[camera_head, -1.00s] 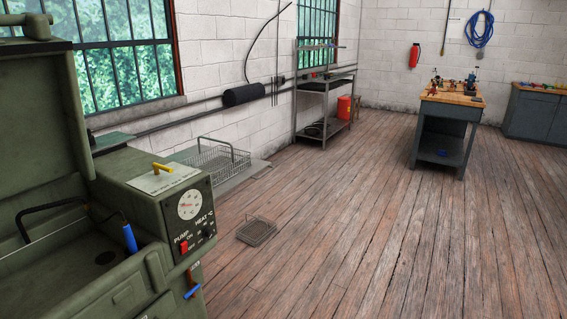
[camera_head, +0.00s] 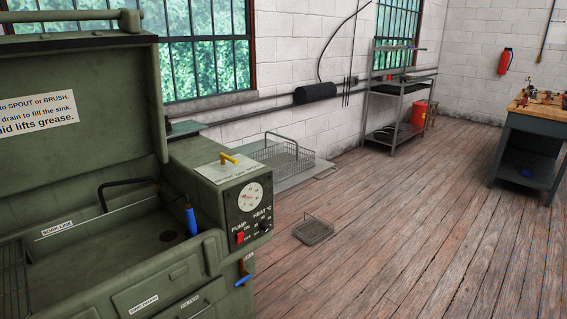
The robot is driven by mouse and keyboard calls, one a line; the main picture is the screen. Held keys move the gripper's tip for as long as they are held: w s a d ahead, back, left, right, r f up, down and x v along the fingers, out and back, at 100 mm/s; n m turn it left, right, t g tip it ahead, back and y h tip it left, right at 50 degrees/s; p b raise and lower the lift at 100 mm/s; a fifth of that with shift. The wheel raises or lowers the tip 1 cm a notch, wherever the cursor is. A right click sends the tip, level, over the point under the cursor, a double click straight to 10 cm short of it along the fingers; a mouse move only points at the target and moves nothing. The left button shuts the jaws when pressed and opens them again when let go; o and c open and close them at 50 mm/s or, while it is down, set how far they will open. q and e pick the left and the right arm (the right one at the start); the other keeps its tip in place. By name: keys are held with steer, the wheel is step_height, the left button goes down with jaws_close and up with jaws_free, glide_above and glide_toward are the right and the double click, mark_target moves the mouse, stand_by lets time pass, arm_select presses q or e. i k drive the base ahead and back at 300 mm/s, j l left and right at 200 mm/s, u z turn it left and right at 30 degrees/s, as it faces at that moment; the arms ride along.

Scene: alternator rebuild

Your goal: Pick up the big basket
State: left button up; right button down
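A big wire basket (camera_head: 284,160) with a raised handle sits on a low grey platform against the wall, behind the green parts washer. Its near left part is hidden by the washer's control box. A smaller wire basket (camera_head: 314,231) with a handle lies on the wooden floor, nearer and to the right. Neither of my grippers shows in the head view.
The green parts washer (camera_head: 165,205), lid up, fills the left side. A metal shelf rack (camera_head: 393,108) stands by the wall with a red container (camera_head: 419,114). A workbench (camera_head: 530,150) stands at the right. The wooden floor (camera_head: 420,230) between is mostly open.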

mark_target(281, 151)
steer(key=i+l+u, duration=0.1)
steer(key=i+l, duration=0.6)
steer(key=l, duration=0.25)
steer(key=i+l+u, duration=0.15)
steer(key=i+l, duration=0.15)
steer(key=l, duration=0.15)
